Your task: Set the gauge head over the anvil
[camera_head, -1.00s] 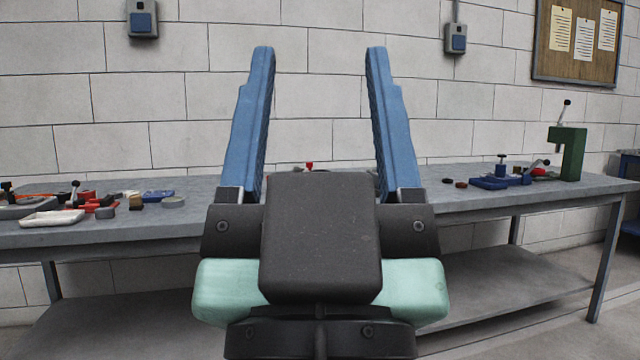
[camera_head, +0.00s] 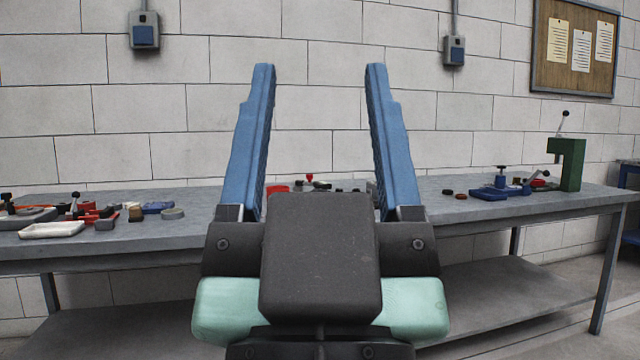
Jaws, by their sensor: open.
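My gripper (camera_head: 319,75) is open and empty, with its two blue fingers spread wide in front of the wall and pointing up in the picture. I cannot make out a gauge head or an anvil for certain. A blue fixture (camera_head: 502,185) with an upright knob stands on the right part of the bench (camera_head: 225,212), beside a green press (camera_head: 569,163) with a lever. Several small parts, among them one with a red top (camera_head: 309,178), stand on the bench behind my gripper and are partly hidden by it.
A white tray (camera_head: 52,230), a grey ring-like part (camera_head: 172,213) and several red, black and blue items lie on the left of the bench. Two small dark and red discs (camera_head: 460,196) lie right of my gripper. The bench front edge and lower shelf are ahead.

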